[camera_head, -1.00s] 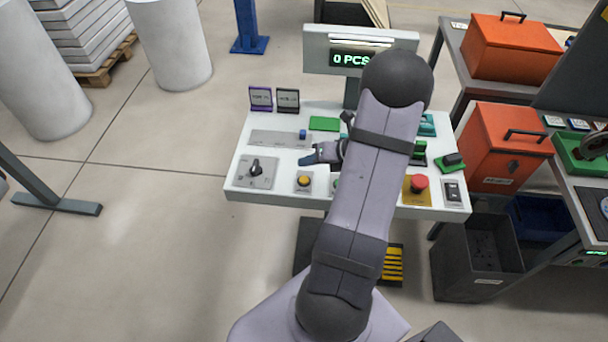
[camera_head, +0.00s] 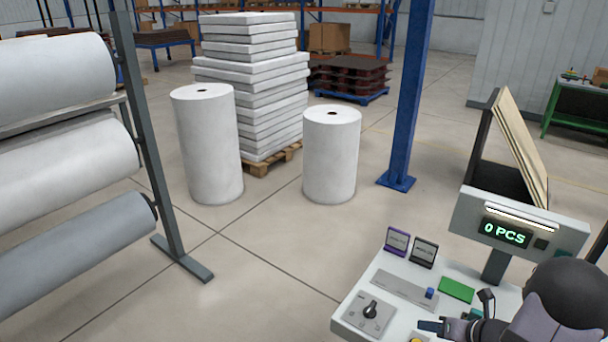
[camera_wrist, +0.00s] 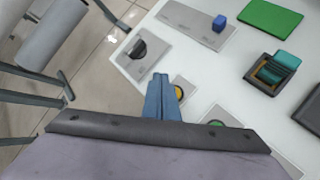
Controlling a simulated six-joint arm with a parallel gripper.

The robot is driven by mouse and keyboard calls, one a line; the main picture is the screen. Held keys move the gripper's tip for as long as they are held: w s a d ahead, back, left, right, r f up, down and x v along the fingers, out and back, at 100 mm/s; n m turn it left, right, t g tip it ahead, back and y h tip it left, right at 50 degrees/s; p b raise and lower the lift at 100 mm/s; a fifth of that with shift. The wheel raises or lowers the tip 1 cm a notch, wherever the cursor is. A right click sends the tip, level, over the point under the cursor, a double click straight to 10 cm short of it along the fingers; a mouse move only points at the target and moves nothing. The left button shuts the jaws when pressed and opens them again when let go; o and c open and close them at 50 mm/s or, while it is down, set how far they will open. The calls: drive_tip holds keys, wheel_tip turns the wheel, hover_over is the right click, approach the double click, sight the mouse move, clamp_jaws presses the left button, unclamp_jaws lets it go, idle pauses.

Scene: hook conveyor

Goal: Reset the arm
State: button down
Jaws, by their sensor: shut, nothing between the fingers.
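My gripper (camera_head: 429,326) is at the lower right of the head view, over the left part of the white control panel (camera_head: 352,297). Its blue fingers are shut with nothing between them. In the wrist view the gripper (camera_wrist: 160,79) points away from the camera, beside the yellow button (camera_wrist: 180,93) and near the black rotary knob (camera_wrist: 139,48). I cannot tell whether the fingertips touch the panel. In the head view the knob (camera_head: 370,311) is to the left of the fingertips. Most of my arm is cut off by the picture's edge.
A display reading 0 PCS (camera_head: 506,233) stands behind the panel. A blue cube (camera_wrist: 219,23), a green plate (camera_wrist: 268,18) and a teal piece in a dark holder (camera_wrist: 275,70) lie on it. White rolls (camera_head: 332,155) and a blue post (camera_head: 409,95) stand beyond open floor.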

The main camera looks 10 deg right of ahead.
drive_tip(key=s+n, duration=0.1)
drive_tip(key=n, duration=0.1)
drive_tip(key=s+a+f+n+g, duration=0.1)
drive_tip(key=n, duration=0.2)
drive_tip(key=s+a+f+n+y, duration=0.1)
drive_tip(key=n, duration=0.1)
drive_tip(key=shift+s+a+n+g, duration=0.2)
drive_tip(key=shift+a+n+g, duration=0.05)
drive_tip(key=shift+n+g, duration=0.15)
drive_tip(key=s+a+n+g, duration=0.4)
drive_tip(key=s+a+n, duration=0.2)
drive_tip(key=s+n, duration=0.4)
drive_tip(key=s+a+n+g, duration=0.5)
drive_tip(key=s+n, duration=0.2)
drive_tip(key=n, duration=0.5)
drive_tip(key=w+a+r+n+t+h+b, duration=0.2)
drive_tip(key=w+a+r+n+h+b, duration=0.3)
drive_tip(key=a+n, duration=0.55)
wheel_tip(320, 180, down, 17)
drive_tip(key=w+b, duration=0.1)
drive_tip(key=b, duration=1.5)
drive_tip(key=shift+a+m+y, duration=0.4)
drive_tip(key=shift+m, duration=0.05)
